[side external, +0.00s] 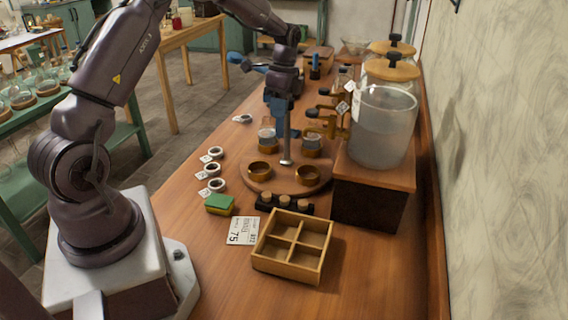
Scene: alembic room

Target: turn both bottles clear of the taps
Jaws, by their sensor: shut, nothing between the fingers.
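A round wooden turntable (285,184) lies on the bench in front of the glass jars. Two small clear bottles, the left one (267,136) and the right one (311,141), stand upright in brown ring holders at its far side. Two empty brown rings sit at its near side. Brass taps (322,129) reach left from the jars; the nearest tap appears just over the right bottle, but I cannot tell the exact overlap. My gripper (286,158) points down between the bottles, its slim grey fingers shut and empty, the tips low over the turntable. I cannot tell whether they touch it.
A large glass jar (382,128) stands on a wooden block (372,175) at right. A divided wooden tray (293,246), a dark rack of corks (284,204), a green-topped sponge (219,204) and a label card (243,231) lie nearer. Several white rings line the left. The front right bench is clear.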

